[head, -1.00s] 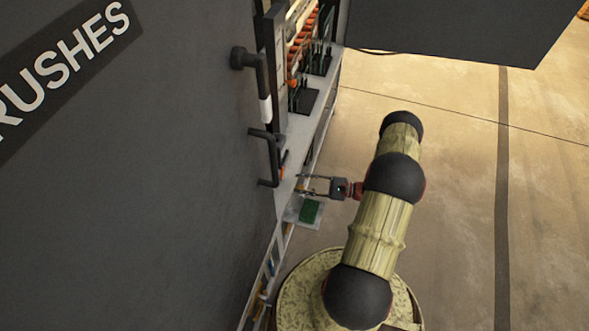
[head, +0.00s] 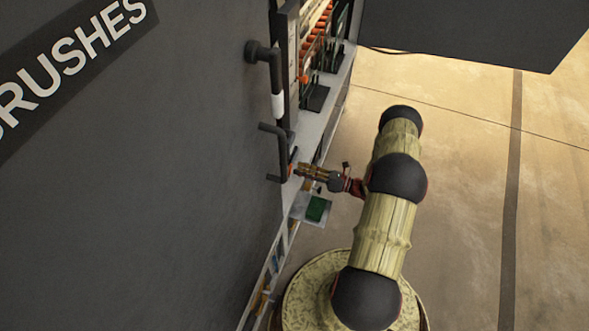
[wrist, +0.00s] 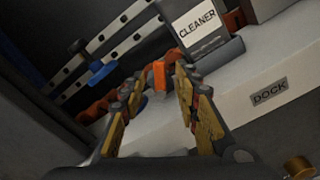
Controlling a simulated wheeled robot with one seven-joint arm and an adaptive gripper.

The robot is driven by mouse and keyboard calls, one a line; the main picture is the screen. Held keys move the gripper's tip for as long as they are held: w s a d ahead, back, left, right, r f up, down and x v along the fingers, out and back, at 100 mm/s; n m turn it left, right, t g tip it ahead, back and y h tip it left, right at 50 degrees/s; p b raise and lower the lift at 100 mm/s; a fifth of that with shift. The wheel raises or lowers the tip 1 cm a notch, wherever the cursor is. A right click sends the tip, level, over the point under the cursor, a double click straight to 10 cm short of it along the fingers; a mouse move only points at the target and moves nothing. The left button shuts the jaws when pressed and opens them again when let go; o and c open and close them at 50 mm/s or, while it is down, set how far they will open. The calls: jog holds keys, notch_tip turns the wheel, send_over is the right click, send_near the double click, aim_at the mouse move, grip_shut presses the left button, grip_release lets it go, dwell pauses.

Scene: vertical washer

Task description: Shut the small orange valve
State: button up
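A small orange valve handle (wrist: 159,75) shows in the wrist view, just beyond and between my fingertips. In the head view a small orange spot (head: 291,170) beside the black bracket may be the same valve. My gripper (wrist: 155,82) is open, its two yellow-faced fingers apart on either side of the handle. I cannot tell whether either finger touches it. In the head view my gripper (head: 299,170) points left at the washer's side, and its tips are close to the panel. The valve's body is mostly hidden.
A blue handle (wrist: 101,72) and slotted metal rails lie up and left in the wrist view. A CLEANER label (wrist: 197,23) and a DOCK label (wrist: 269,91) are nearby. Floor is clear at right.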

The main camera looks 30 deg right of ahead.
jog(key=shift+x, duration=1.8)
jog(key=shift+c, duration=0.5)
grip_shut()
